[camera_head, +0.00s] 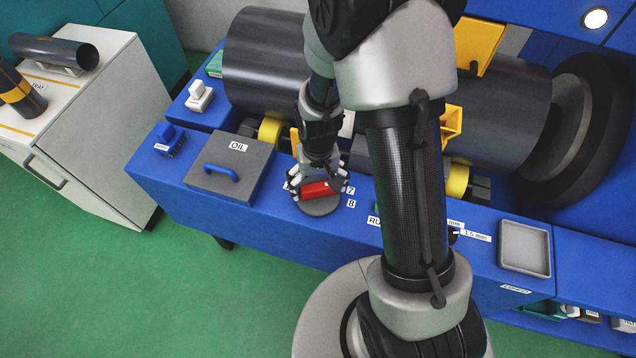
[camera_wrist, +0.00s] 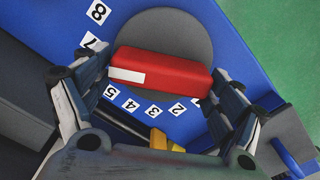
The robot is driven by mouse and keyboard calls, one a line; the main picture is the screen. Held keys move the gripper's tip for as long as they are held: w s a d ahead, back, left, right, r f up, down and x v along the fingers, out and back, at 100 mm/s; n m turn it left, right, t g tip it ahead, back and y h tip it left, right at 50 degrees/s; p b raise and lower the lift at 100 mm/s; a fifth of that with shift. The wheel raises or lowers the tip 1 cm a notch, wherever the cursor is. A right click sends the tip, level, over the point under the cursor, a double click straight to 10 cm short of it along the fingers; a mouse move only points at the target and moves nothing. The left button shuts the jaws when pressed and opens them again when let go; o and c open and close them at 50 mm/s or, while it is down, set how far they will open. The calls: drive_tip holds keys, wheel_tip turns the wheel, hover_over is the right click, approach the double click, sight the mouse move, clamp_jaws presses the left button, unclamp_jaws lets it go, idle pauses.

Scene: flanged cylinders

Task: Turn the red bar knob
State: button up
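The red bar knob (camera_head: 322,190) sits on a round grey disc (camera_head: 320,208) on the blue bench top. In the wrist view the bar (camera_wrist: 165,72) lies nearly level across the picture, with a white mark at its left end. The disc (camera_wrist: 172,28) shows behind it. My gripper (camera_head: 317,184) is over the knob, its fingers spread wide. In the wrist view the fingers of my gripper (camera_wrist: 160,78) stand at the bar's two ends, close to it; I cannot tell whether they touch. White number labels (camera_wrist: 130,104) ring the disc, including 2, 4, 5, 7 and 8.
A grey OIL lid (camera_head: 228,168) with a blue handle lies left of the knob. A large dark cylinder (camera_head: 265,55) on yellow rollers lies behind. A grey tray (camera_head: 524,247) is at the right. Green floor (camera_head: 200,270) is clear in front.

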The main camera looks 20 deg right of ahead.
sight(319, 183)
drive_tip(key=c, duration=0.6)
drive_tip(key=m, duration=0.5)
drive_tip(key=shift+s+d+p, duration=0.1)
drive_tip(key=shift+d+p, duration=0.05)
drive_tip(key=shift+p, duration=0.2)
drive_tip(key=o, duration=1.1)
drive_tip(key=shift+c, duration=0.2)
wheel_tip(319, 183, up, 11)
drive_tip(key=shift+f, duration=0.1)
drive_tip(key=shift+r, duration=0.65)
